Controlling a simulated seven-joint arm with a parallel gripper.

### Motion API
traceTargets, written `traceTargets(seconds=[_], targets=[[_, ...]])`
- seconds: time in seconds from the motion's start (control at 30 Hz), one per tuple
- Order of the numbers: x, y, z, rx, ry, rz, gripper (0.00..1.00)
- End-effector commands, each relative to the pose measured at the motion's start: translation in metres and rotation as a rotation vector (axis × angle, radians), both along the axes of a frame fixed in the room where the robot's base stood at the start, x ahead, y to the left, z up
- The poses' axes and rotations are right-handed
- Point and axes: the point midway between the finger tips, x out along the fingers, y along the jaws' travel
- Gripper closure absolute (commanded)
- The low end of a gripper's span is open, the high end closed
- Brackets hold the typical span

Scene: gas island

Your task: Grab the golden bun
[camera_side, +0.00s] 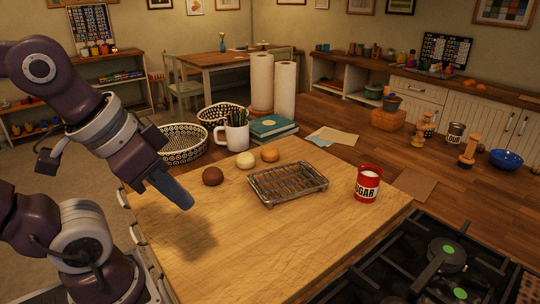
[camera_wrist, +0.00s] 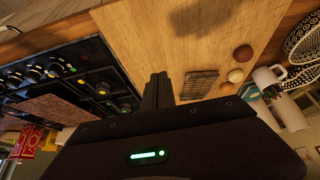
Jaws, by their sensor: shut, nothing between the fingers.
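The golden bun (camera_side: 270,154) sits on the light wooden board, behind the wire rack, at the right end of a row of three buns. A pale bun (camera_side: 245,160) is beside it, and a dark brown bun (camera_side: 213,176) is at the left end. In the wrist view the golden bun (camera_wrist: 227,88) is lowest, partly cut off by my gripper's body. My gripper (camera_side: 184,203) is shut and empty, above the board's left part, to the left of and nearer than the buns. Its shut fingers (camera_wrist: 158,82) also show in the wrist view.
A wire rack (camera_side: 288,185) stands close in front of the golden bun. A white mug of pencils (camera_side: 233,133), books (camera_side: 272,128) and a patterned basket (camera_side: 183,145) stand behind. A red sugar tin (camera_side: 368,184) is right; the stove (camera_side: 420,270) is front right. The board's front is clear.

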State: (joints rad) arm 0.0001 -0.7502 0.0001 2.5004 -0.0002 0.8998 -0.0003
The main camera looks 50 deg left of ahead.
Motion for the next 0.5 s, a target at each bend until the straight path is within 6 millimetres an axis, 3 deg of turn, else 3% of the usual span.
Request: traceTargets(seconds=[0.17, 0.2, 0.5], targets=[[0.0001, 0.0, 0.0, 0.0, 0.0, 0.0, 1.0], [0.0001, 0.0, 0.0, 0.0, 0.0, 0.0, 0.96], [0.0001, 0.0, 0.0, 0.0, 0.0, 0.0, 0.37]])
